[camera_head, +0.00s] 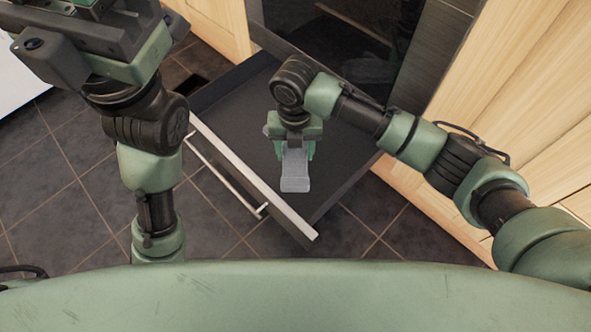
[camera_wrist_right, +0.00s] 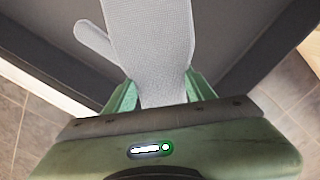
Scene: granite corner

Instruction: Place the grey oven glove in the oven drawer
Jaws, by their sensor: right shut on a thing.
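The grey oven glove (camera_head: 295,178) hangs from my right gripper (camera_head: 296,152) over the open oven drawer (camera_head: 240,105). In the right wrist view the pale grey, textured glove (camera_wrist_right: 150,45) lies between the two green fingers of the right gripper (camera_wrist_right: 162,92), with its thumb sticking out to the left. The right gripper is shut on the glove's lower part in that view. The glove's exact height above the drawer floor cannot be told. My left gripper (camera_head: 80,45) is at the upper left of the head view, away from the drawer, and its jaws do not show clearly.
The drawer's light front edge (camera_head: 255,180) and bar handle (camera_head: 225,178) face the lower left. A dark oven front (camera_head: 340,45) stands behind the drawer. Wooden cabinets (camera_head: 530,80) flank it. Dark floor tiles (camera_head: 50,170) are clear at the left.

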